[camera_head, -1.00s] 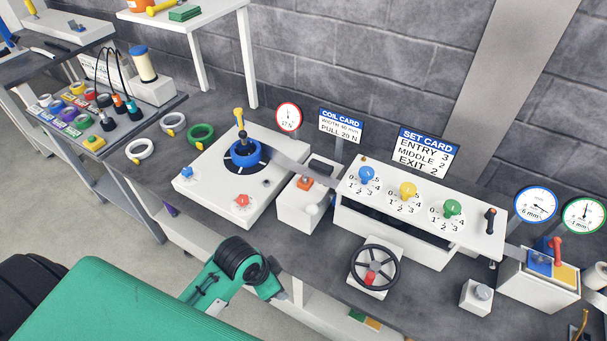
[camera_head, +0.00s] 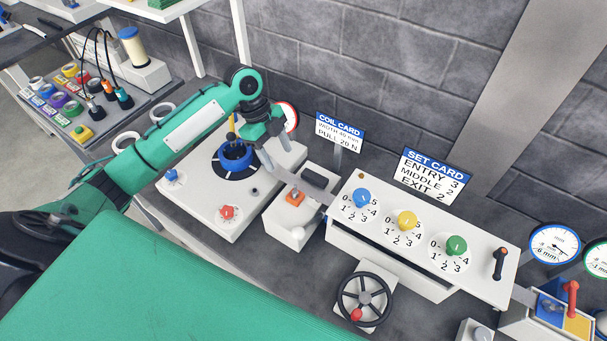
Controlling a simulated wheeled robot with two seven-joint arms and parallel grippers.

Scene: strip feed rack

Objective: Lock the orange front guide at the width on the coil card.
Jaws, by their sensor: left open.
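The orange front guide (camera_head: 294,198) sits on a small white block (camera_head: 283,222) between the coil stand and the long panel. A dark piece (camera_head: 315,179) stands behind it, with the metal strip running between them. A white round knob (camera_head: 298,234) is at the block's front. The coil card (camera_head: 340,132) stands behind; it reads pull 20 N, and its width line looks like 40 mm but is small. My right gripper is not in view.
The blue coil (camera_head: 237,158) sits on the white stand (camera_head: 205,201) under my left arm. The set card (camera_head: 433,175) stands behind the panel with blue, yellow and green knobs. A black handwheel (camera_head: 365,299) is in front. A red-rimmed gauge (camera_head: 290,116) is partly hidden.

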